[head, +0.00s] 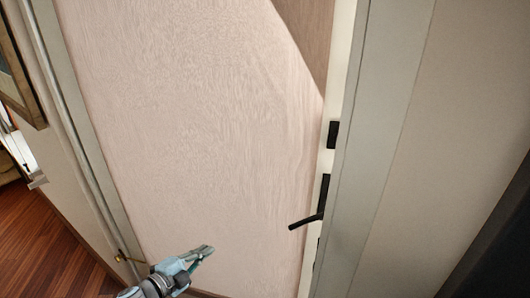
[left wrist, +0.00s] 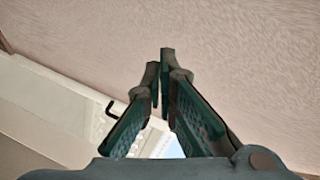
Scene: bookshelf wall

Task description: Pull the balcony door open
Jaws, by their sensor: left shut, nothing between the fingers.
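The door (head: 190,110) is a tall pale wood-grain panel filling the middle of the head view. A black lever handle (head: 307,221) sits low on its right edge, pointing left, with a black plate (head: 332,134) above it. I cannot tell whether the door is fully closed. My left gripper (head: 208,250) is at the bottom of the head view, left of the handle and apart from it. In the left wrist view its fingers (left wrist: 160,62) are shut and empty, with a pale wood-grain surface beyond. My right gripper is out of view.
A grey-green frame post (head: 365,150) stands right of the door, with plain wall beyond. Another frame post (head: 80,120) is at left. A framed picture (head: 18,65) hangs on the left wall above wooden floor (head: 50,245). A small black hooked piece (left wrist: 111,107) shows in the wrist view.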

